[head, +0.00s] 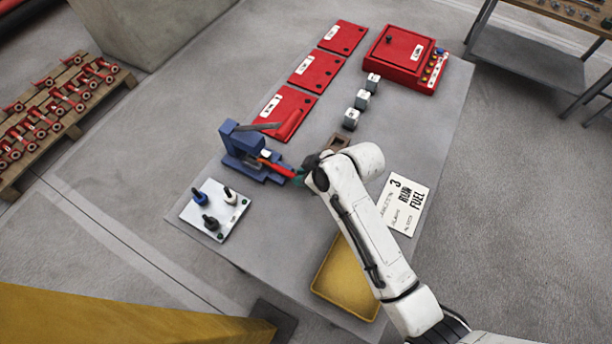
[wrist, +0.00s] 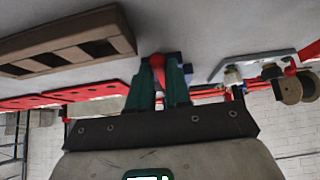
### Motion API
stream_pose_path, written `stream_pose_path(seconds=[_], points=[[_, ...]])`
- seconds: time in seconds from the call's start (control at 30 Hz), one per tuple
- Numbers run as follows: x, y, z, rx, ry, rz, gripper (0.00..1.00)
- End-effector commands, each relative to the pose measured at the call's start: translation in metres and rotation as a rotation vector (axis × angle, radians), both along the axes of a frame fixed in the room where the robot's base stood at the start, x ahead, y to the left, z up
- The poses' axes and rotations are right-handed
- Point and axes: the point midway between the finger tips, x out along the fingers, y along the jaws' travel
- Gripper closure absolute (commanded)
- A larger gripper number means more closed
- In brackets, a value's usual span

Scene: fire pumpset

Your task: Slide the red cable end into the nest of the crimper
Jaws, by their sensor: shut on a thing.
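The blue crimper (head: 243,150) stands on the grey table, with its grey lever slanting up to the right. The red cable (head: 277,168) reaches from my gripper (head: 301,174) toward the crimper's front side. My gripper is shut on the red cable, which shows between the green fingers in the wrist view (wrist: 158,72). The far cable end overlaps the crimper in the head view, and I cannot tell whether it is inside the nest. A small blue part of the crimper (wrist: 177,58) shows behind the fingers in the wrist view.
A white plate with several terminals (head: 214,209) lies left of the crimper. Red panels (head: 287,105), a red control box (head: 402,59) and small grey blocks (head: 351,118) stand farther back. A brown holder (head: 337,142) is near my wrist. A yellow tray (head: 345,280) lies in front.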

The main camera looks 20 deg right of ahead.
Motion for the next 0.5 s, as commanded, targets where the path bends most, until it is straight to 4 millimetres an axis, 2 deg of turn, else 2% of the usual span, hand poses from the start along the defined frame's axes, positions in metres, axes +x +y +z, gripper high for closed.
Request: stream_pose_path(seconds=[0.5], points=[[0.012,0.008,0.0,-0.001,-0.001,0.0,1.0]])
